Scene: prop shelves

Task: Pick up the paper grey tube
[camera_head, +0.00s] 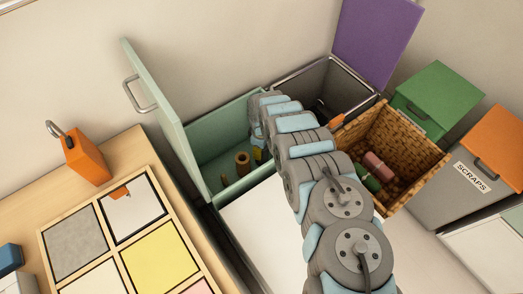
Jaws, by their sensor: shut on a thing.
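My arm (297,140) reaches from the lower right up and back over the open boxes. Its far end bends down at the right side of the open pale green box (195,165). My gripper's fingers are hidden behind the arm, so I cannot see what is between them. Inside the green box stand a brown ring-shaped tube (242,163) and some small green and yellowish pieces. I cannot make out a paper grey tube anywhere in this view.
Further right are a closed green box (440,92) and a SCRAPS bin (460,185). An orange padlock-shaped block (86,158) stands on the left table.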

